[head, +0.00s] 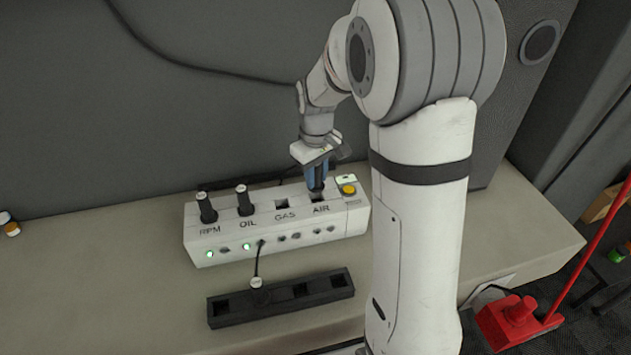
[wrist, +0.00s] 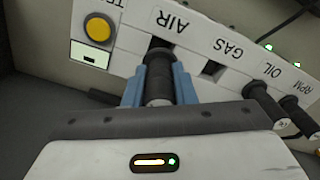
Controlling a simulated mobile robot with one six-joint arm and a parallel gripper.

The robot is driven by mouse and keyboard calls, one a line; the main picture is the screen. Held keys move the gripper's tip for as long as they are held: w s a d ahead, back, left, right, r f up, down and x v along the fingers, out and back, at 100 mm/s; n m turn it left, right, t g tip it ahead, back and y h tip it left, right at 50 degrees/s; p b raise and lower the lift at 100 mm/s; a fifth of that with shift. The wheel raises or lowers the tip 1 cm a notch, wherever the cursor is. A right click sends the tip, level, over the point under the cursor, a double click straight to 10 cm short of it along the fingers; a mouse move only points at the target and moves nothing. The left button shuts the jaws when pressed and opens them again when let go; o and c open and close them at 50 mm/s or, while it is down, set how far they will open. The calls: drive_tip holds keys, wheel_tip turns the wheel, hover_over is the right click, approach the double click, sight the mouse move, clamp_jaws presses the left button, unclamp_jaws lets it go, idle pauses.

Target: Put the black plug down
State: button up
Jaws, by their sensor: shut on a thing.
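My gripper (head: 317,183) has blue fingers and is shut on a black plug (wrist: 158,82), which is ribbed and cylindrical. The plug is over the AIR socket (head: 318,198) of the white box (head: 222,232). In the wrist view its far end meets the AIR opening. I cannot tell how deep it sits. In the head view the fingers mostly hide the plug.
Other black plugs stand in the RPM (head: 207,208) and OIL (head: 245,201) sockets. The GAS socket (head: 282,204) is empty. A yellow button (head: 348,189) is beside AIR. A black rack (head: 328,292) lies in front, with a corded plug (head: 259,291) in one slot.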

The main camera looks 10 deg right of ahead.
sight(317, 185)
wheel_tip(317, 185, down, 3)
drive_tip(key=shift+s, duration=0.1)
drive_tip(key=shift+f, duration=0.3)
drive_tip(key=o, duration=0.8)
drive_tip(key=shift+o, duration=0.2)
drive_tip(key=shift+r, duration=0.1)
